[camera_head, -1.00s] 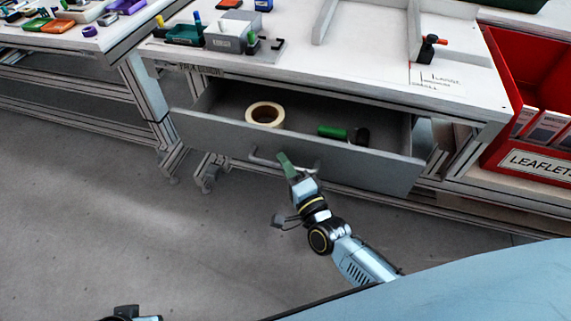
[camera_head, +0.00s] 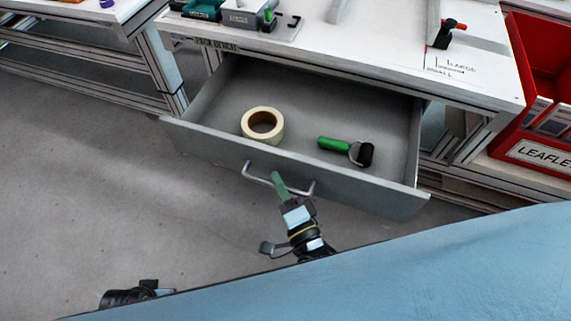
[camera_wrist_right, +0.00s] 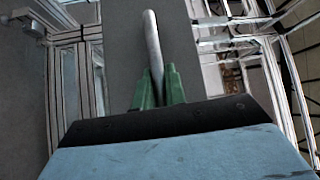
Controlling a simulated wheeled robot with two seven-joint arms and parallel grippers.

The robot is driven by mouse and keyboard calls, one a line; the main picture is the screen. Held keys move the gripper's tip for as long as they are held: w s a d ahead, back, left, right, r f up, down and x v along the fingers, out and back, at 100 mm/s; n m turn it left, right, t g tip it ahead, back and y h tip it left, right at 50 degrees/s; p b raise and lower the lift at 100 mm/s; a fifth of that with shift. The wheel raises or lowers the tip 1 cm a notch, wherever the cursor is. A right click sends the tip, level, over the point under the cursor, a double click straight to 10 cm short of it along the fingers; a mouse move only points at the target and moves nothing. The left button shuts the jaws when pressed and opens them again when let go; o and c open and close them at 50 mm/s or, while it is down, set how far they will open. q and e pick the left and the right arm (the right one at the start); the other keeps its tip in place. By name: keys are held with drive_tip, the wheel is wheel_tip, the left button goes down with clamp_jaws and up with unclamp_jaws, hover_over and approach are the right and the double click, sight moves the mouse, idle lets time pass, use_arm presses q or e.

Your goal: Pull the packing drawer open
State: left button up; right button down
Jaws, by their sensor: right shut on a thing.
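The grey packing drawer (camera_head: 330,176) stands well out from under the white bench top. Its bar handle (camera_head: 262,180) runs along the drawer front. My right gripper (camera_head: 278,182) is at the handle, and its green fingers are shut on the bar. In the right wrist view the fingers (camera_wrist_right: 158,88) close around the handle bar (camera_wrist_right: 152,45), with the grey drawer front (camera_wrist_right: 182,50) behind it. My left arm shows only as a dark piece (camera_head: 135,294) at the lower left edge of the head view; I cannot make out its fingers.
A tape roll (camera_head: 262,125) and a green-handled roller (camera_head: 346,148) lie in the drawer. A red leaflet bin (camera_head: 520,110) stands at the right. The floor at left is clear.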

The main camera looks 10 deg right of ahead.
drive_tip(key=c, duration=1.5)
unclamp_jaws()
drive_tip(key=shift+o, duration=0.2)
drive_tip(key=shift+s, duration=0.1)
